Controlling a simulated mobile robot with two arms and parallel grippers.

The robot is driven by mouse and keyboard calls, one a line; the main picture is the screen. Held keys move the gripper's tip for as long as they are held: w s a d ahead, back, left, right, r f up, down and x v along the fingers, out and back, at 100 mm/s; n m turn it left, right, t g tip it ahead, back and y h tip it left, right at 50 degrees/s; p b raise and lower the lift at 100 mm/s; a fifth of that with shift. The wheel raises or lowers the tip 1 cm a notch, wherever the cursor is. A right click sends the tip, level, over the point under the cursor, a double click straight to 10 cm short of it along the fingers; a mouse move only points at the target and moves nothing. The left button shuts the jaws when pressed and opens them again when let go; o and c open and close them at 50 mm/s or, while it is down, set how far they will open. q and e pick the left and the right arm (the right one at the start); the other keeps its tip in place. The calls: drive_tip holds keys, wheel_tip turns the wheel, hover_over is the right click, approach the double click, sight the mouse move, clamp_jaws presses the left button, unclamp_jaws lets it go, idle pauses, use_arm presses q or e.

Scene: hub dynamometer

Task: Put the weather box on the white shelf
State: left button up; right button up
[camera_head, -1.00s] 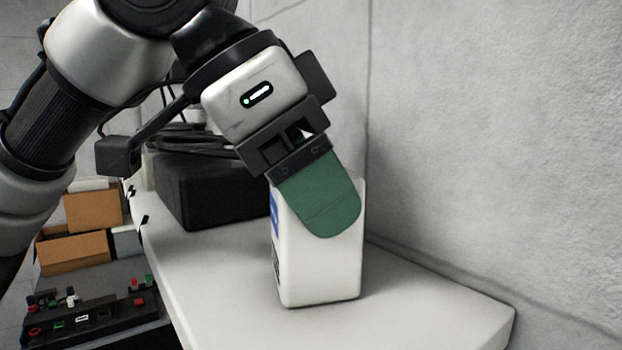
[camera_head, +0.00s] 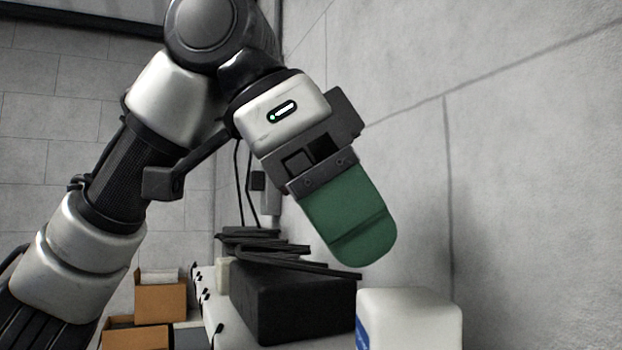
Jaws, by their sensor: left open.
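The weather box (camera_head: 412,318) is a white box with a blue label on its left face. It stands at the lower right in the head view, its lower part cut off by the frame edge. The white shelf (camera_head: 223,328) shows only as a strip at its left edge; the surface under the box is out of frame. My left gripper (camera_head: 350,225), with a green finger pad facing me, is open and empty. It is above and to the left of the box, apart from it. The second finger is hidden behind the first. My right gripper is not in view.
A black case (camera_head: 290,308) with black cables or straps (camera_head: 262,243) on top stands on the shelf left of the box. A grey wall (camera_head: 530,170) runs along the right. Cardboard boxes (camera_head: 160,300) are at the lower left.

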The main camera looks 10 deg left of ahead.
use_arm(q)
drive_tip(key=shift+v, duration=2.3)
